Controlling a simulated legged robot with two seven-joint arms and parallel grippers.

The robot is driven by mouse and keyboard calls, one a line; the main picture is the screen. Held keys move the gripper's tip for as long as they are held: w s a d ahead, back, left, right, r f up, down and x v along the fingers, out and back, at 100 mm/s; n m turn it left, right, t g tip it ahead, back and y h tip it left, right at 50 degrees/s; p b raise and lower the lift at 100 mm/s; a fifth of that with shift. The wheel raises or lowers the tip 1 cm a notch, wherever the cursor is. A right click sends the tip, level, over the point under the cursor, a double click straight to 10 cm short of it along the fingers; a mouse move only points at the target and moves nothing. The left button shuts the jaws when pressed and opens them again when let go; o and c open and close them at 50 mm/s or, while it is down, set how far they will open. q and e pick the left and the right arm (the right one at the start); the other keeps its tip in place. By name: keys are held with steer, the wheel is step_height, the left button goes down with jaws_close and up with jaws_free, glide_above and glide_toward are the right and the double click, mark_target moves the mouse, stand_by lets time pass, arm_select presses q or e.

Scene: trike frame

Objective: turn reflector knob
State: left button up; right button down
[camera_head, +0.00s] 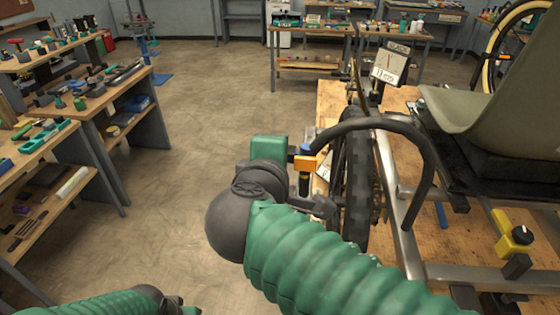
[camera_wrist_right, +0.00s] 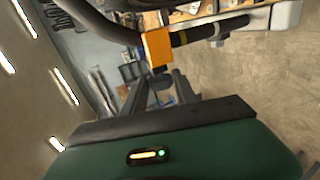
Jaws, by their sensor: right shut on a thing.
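The orange reflector (camera_head: 306,163) is mounted beside the trike's front wheel, by the curved black bar. It shows large in the right wrist view (camera_wrist_right: 158,50), on a dark rod beyond my fingers. My right gripper (camera_head: 297,152) reaches to it from the left, its fingertips mostly hidden in the head view. In the right wrist view the two dark fingers (camera_wrist_right: 161,86) stand either side of a small dark round part, seemingly the reflector knob (camera_wrist_right: 160,82), and are shut on it. My left gripper (camera_head: 170,303) is low at the bottom left, away from the trike; its jaws are unclear.
The black tire (camera_head: 358,175) and the curved black bar (camera_head: 425,160) are close right of my right gripper. The trike stands on a wooden platform (camera_head: 470,235). A yellow part with a black knob (camera_head: 515,238) is at the right. Workbenches (camera_head: 110,85) line the left; the floor between is clear.

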steer(key=shift+a+r, duration=0.1)
steer(key=c, duration=1.3)
jaws_free()
steer(key=shift+o, duration=1.2)
steer(key=shift+w+a, duration=0.1)
steer(key=shift+w, duration=0.05)
steer(key=shift+o, duration=0.3)
steer(key=shift+w+a, duration=0.1)
steer(key=v, duration=1.6)
steer(key=shift+s+b, duration=0.3)
steer(key=shift+s, duration=0.1)
